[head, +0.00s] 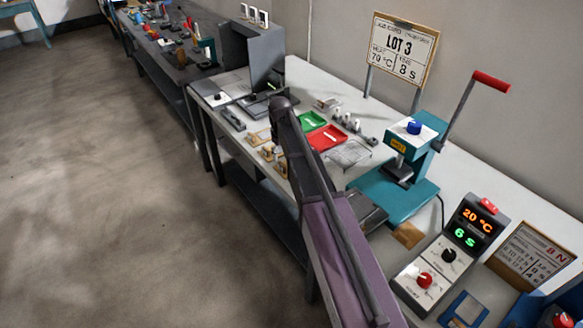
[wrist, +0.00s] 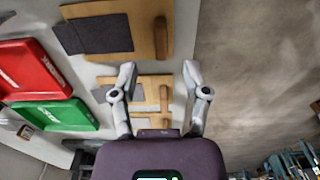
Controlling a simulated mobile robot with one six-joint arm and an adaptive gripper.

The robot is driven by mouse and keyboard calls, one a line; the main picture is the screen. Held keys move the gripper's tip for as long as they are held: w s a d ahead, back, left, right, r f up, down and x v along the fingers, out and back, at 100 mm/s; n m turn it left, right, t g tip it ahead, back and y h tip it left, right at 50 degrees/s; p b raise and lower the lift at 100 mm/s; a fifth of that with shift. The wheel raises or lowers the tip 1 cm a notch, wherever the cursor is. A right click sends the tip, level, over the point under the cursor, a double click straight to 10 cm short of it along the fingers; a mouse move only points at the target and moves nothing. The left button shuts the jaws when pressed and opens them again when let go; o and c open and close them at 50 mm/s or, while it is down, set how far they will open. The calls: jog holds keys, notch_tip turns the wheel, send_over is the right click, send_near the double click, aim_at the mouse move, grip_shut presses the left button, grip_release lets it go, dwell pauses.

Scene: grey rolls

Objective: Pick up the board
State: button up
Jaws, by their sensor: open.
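Several wooden boards lie on the light bench, each with a grey patch and a raised wooden handle at one end. In the wrist view a large board (wrist: 145,22) is at the top, and a smaller board (wrist: 148,82) is below it. The smaller board's handle (wrist: 164,98) shows between the fingers of my gripper (wrist: 160,80). The fingers are spread apart and hold nothing; I cannot tell their height above the handle. Part of another board shows lower down between the fingers. In the head view small boards (head: 258,137) sit at the bench's front edge, partly hidden by my arm.
A red tray (head: 325,138) and a green tray (head: 311,121) lie behind the boards. A wire rack (head: 350,153) and a teal press (head: 405,200) stand to the right. A control box (head: 455,250) is nearer. Open floor (head: 110,190) lies left of the bench.

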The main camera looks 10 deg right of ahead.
aim_at(282, 164)
jog(key=shift+s+f+b, duration=0.2)
jog(key=shift+f+b, duration=2.4)
jog(key=shift+f, duration=0.05)
grip_shut()
